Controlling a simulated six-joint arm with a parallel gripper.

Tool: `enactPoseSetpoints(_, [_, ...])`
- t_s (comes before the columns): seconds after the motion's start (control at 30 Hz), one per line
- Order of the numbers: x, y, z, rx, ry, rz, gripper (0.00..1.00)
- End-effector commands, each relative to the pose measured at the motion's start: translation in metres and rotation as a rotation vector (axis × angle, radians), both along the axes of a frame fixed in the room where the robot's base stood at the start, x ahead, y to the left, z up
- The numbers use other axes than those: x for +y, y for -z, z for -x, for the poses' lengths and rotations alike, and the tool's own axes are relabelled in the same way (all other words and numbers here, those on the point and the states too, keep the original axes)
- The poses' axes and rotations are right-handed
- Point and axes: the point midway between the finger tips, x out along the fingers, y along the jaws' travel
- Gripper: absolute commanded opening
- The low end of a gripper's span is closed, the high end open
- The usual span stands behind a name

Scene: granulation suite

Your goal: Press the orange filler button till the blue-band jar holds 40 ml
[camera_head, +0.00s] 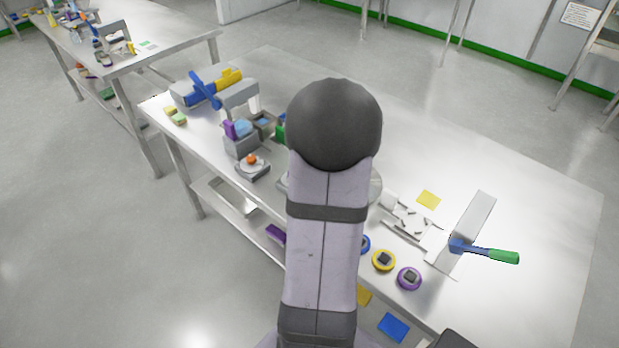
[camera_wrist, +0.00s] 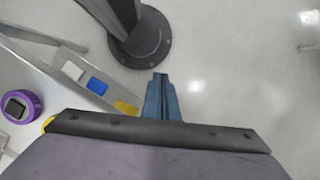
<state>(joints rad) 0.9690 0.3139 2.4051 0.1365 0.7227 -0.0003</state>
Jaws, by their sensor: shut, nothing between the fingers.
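The orange button (camera_head: 251,160) sits on a small grey base near the table's left front edge in the head view. Just behind it stands a grey filler unit (camera_head: 240,95) with an arch. A light blue item (camera_head: 243,128) and a purple one are by the arch; I cannot tell whether the blue item is the blue-band jar. No fill level is readable. My gripper (camera_wrist: 160,88) shows in the wrist view, shut and empty, over the floor past the table edge. In the head view my arm hides it. The button is not in the wrist view.
Yellow-ringed (camera_head: 384,260) and purple-ringed (camera_head: 409,278) round items sit near the front edge. A blue tool with a green handle (camera_head: 503,256) lies at the right. A blue pad (camera_wrist: 97,86) lies below the table. The table's back right (camera_head: 520,190) is clear.

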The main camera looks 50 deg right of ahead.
Motion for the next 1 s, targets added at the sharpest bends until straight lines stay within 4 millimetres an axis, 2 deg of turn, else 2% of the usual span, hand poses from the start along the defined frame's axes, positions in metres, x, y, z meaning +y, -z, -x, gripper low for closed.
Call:
enactPoseSetpoints(0.03, [-0.006,-0.021,0.001,-0.003,0.063,-0.015,0.0])
enactPoseSetpoints(0.27, [-0.035,-0.059,-0.005,-0.045,0.36,-0.078,0.0])
enactPoseSetpoints(0.37, [-0.056,-0.076,-0.015,-0.087,0.523,-0.108,0.0])
enactPoseSetpoints(0.43, [-0.077,-0.084,-0.03,-0.136,0.659,-0.135,0.0])
enactPoseSetpoints(0.57, [-0.112,-0.083,-0.073,-0.246,0.825,-0.166,0.0])
enactPoseSetpoints(0.7, [-0.146,-0.104,-0.109,-0.363,0.943,-0.177,0.0])
enactPoseSetpoints(0.83, [-0.169,-0.122,-0.132,-0.45,1.025,-0.196,0.0])
enactPoseSetpoints(1.0, [-0.182,-0.138,-0.15,-0.52,1.098,-0.232,0.0])
